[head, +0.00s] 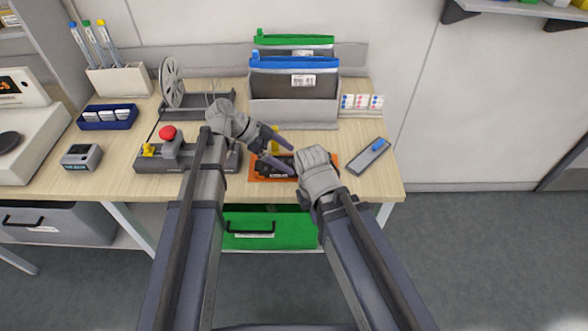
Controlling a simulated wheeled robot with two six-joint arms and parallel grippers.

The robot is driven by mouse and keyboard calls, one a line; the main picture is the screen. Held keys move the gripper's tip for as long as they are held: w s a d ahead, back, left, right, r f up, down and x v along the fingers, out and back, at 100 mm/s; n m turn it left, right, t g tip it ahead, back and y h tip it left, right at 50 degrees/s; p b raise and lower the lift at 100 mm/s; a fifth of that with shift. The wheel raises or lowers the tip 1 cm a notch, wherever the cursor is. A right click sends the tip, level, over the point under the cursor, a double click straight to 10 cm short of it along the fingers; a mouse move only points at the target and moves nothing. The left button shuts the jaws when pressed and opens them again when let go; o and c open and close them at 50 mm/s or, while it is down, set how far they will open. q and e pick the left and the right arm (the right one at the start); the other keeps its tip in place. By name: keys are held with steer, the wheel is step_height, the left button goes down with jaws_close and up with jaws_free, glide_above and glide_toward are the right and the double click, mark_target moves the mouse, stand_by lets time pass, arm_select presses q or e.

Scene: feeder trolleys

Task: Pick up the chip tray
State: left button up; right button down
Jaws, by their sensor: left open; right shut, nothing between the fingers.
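I cannot tell for sure which object is the chip tray. An orange tray or mat (258,178) with a dark device (270,168) on it lies at the table's front edge, partly hidden by my grippers. A flat grey tray (360,162) with a blue piece on it lies to the right, clear of both. My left gripper (293,161) is open and empty, its spread fingers over the orange tray's area. My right gripper (317,168) is at that tray's right side, shut and empty; its fingertips are hidden behind its own body.
A dark box with a red button (150,158) stands left of the orange tray. Behind are a reel stand (172,84) and a grey holder with folders (293,108). A blue bin (90,122) is at left. A green drawer (262,238) is below the tabletop.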

mark_target(294, 165)
arm_select(q)
steer(key=b+x, duration=0.2)
steer(key=x, duration=0.1)
steer(key=shift+d+f, duration=0.15)
steer(key=shift+f, duration=0.15)
steer(key=shift+r, duration=0.1)
steer(key=shift+c, duration=0.4)
steer(key=c, duration=1.2)
